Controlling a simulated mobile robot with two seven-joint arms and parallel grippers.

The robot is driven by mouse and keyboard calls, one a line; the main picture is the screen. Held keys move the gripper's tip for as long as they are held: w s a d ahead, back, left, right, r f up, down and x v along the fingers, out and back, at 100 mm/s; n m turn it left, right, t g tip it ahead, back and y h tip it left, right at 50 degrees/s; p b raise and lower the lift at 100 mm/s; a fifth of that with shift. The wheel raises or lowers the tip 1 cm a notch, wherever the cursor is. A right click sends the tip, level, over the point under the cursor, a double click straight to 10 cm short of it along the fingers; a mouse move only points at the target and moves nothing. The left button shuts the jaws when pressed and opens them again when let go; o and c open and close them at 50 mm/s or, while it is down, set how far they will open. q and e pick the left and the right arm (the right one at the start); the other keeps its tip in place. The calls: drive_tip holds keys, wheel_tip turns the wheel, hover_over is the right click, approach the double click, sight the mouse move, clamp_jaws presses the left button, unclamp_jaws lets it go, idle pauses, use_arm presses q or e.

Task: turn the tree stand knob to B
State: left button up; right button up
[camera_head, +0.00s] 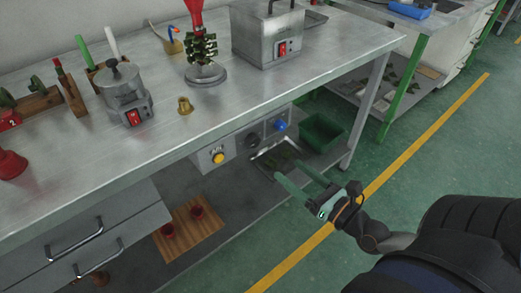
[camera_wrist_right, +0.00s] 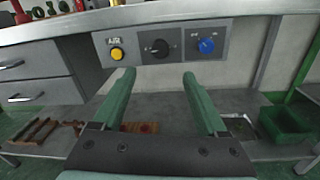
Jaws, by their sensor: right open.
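A grey control panel (camera_wrist_right: 180,33) is fixed under the front edge of the metal workbench. On it are a black knob (camera_wrist_right: 158,47) with a pointer and a blue knob (camera_wrist_right: 206,46) to its right. The knob labels are too small to read, so I cannot tell which one is the tree stand knob. The blue knob also shows in the head view (camera_head: 280,125). My right gripper (camera_head: 291,172) is open and empty, its green fingers pointing at the panel. In the right wrist view the gripper (camera_wrist_right: 159,75) is below the black knob, apart from it. My left gripper is not in view.
A yellow button (camera_wrist_right: 117,54) is left of the black knob. On the bench (camera_head: 140,157) stand a tree stand (camera_head: 207,76) with green pieces, a metal pot (camera_head: 122,88) and a metal box (camera_head: 268,32). A green bin (camera_head: 322,132) is on the lower shelf.

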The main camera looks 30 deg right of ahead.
sight(256, 143)
drive_tip(key=w, duration=0.4)
drive_tip(key=w+a, duration=0.1)
drive_tip(key=w, duration=0.3)
drive_tip(key=w+p, duration=0.1)
drive_tip(key=w, duration=0.2)
drive_tip(key=shift+w+a, duration=0.3)
drive_tip(key=shift+w, duration=0.1)
clamp_jaws()
